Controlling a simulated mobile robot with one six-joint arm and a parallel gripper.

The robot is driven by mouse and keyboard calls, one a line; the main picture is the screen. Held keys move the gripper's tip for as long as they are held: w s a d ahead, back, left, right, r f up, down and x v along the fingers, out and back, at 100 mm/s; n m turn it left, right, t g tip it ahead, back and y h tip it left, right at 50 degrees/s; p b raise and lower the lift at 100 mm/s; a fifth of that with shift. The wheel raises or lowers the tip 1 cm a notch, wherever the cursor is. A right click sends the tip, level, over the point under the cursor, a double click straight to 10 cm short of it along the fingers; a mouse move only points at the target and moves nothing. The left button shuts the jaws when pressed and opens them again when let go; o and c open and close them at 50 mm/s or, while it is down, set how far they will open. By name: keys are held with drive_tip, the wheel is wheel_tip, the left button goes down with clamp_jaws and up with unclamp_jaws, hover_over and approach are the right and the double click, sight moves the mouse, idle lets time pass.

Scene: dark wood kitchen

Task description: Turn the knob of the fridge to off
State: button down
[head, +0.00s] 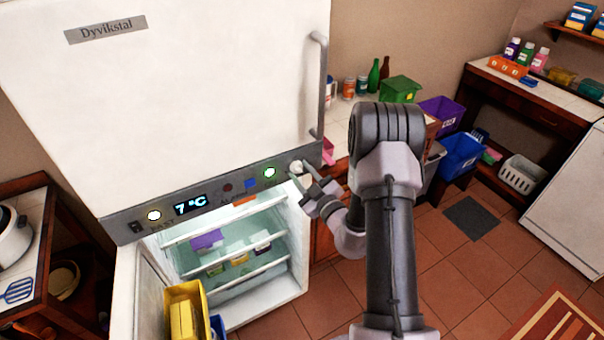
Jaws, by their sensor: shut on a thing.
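The fridge (200,100) is tall and white, with a grey control strip (130,222) across its middle. The strip carries a lit display (190,205) reading 7 °C, a white light, a green light (269,172) and small coloured buttons. The pale knob (295,167) sits at the strip's right end. My gripper (301,178) is at the knob, its fingers shut on it. The fingers partly cover the knob, so its pointer and marks cannot be read. Below the strip, the lower compartment (205,295) stands open and lit, with shelves holding several packages.
The lower door (150,300) is swung open to the left, with a yellow bin (187,290) in front. A vertical handle (320,85) juts out on the upper door's right. A counter with bottles and bins stands behind my arm.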

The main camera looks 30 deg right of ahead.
drive_tip(key=n, duration=0.3)
drive_tip(key=shift+d+r+p, duration=0.1)
drive_tip(key=shift+p, duration=0.3)
drive_tip(key=n, duration=0.8)
drive_tip(key=n+b, duration=0.1)
drive_tip(key=n, duration=0.4)
drive_tip(key=shift+r, duration=0.25)
drive_tip(key=n+b, duration=0.1)
drive_tip(key=n, duration=0.2)
drive_tip(key=shift+n, duration=0.4)
drive_tip(key=n+b, duration=0.2)
drive_tip(key=n, duration=0.1)
drive_tip(key=shift+r+n, duration=0.1)
drive_tip(key=shift+n, duration=0.2)
drive_tip(key=n+b, duration=0.1)
drive_tip(key=n, duration=0.1)
drive_tip(key=n+b, duration=0.1)
drive_tip(key=n, duration=0.1)
drive_tip(key=n+b, duration=0.1)
drive_tip(key=n, duration=0.1)
drive_tip(key=shift+a+r+b, duration=0.1)
drive_tip(key=shift+a+b, duration=0.2)
drive_tip(key=shift+n, duration=0.3)
